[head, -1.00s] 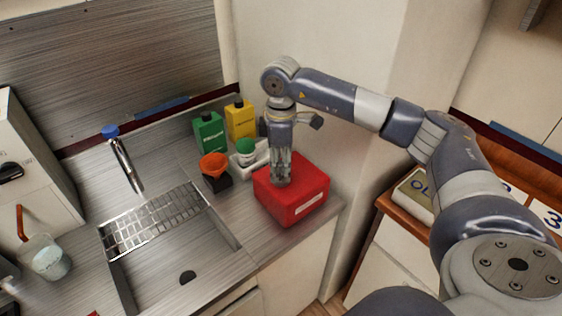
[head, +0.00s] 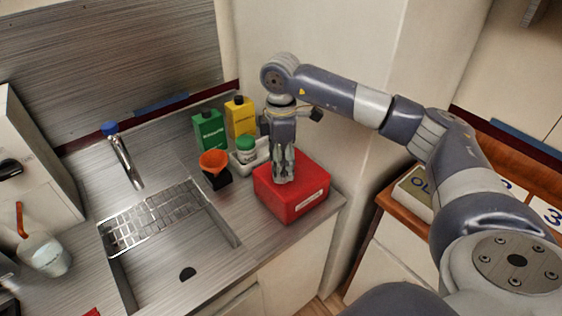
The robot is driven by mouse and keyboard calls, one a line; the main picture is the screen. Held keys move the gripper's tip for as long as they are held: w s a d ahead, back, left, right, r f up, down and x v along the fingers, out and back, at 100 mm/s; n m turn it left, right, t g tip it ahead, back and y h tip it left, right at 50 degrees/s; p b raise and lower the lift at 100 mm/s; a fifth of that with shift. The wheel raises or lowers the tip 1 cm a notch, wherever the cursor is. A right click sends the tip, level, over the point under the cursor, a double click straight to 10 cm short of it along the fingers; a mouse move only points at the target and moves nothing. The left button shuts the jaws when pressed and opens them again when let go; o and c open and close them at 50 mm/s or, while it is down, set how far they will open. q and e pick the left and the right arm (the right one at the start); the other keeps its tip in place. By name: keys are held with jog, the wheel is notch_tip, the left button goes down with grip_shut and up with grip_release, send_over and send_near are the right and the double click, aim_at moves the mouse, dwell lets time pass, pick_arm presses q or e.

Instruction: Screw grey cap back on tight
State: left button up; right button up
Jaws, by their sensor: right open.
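My right gripper (head: 284,177) points down over the top of a red box-shaped container (head: 292,201) on the counter's right end. Its jaws are open, with the fingertips at or just above the container's top. I cannot tell whether they touch it. I cannot make out a grey cap; the fingers cover part of the container's top where one could be. My left gripper is not in view.
A white tray with a green-capped jar (head: 246,150), an orange funnel (head: 214,163), a green bottle (head: 209,132) and a yellow bottle (head: 240,117) stand close left of the gripper. A sink (head: 185,250) lies further left. The wall is close behind.

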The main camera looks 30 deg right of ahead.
jog(key=n, duration=0.3)
jog(key=shift+n, duration=0.4)
jog(key=n, duration=0.3)
jog(key=shift+n+b, duration=0.3)
jog(key=shift+b, duration=0.1)
jog(key=n, duration=0.3)
jog(key=shift+n, duration=0.3)
jog(key=n+b, duration=0.1)
jog(key=n, duration=0.3)
jog(key=c, duration=0.9)
jog(key=shift+m+p, duration=0.4)
jog(key=shift+m, duration=0.9)
jog(key=o, duration=1.1)
